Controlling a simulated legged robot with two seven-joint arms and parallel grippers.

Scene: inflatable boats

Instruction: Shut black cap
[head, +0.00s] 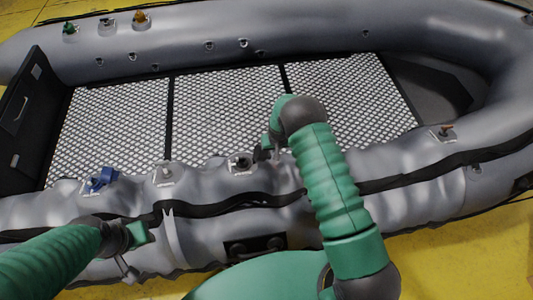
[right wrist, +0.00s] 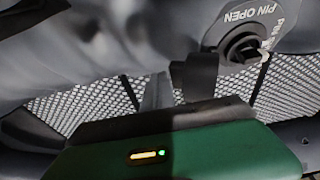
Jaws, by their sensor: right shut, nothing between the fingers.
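A black valve (head: 241,162) sits on a pale patch on the near tube of the grey boat (head: 395,195). In the right wrist view the black valve (right wrist: 242,46) shows at the upper right, ringed by a grey label reading "PIN OPEN". I cannot tell a separate black cap from the dark valve parts. My right gripper (head: 263,152) is shut and empty, just right of the valve in the head view. Its dark fingers (right wrist: 187,78) show below and left of the valve; contact is unclear. My left gripper (head: 138,233) is low at the left, its jaws unclear.
A blue valve (head: 102,179) and a pale grey valve (head: 166,172) are farther left on the near tube. Green (head: 69,28) and orange (head: 141,18) valves are on the far tube. The patterned floor panels (head: 225,105) are clear. An orange-topped fitting (head: 444,130) is at the right.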

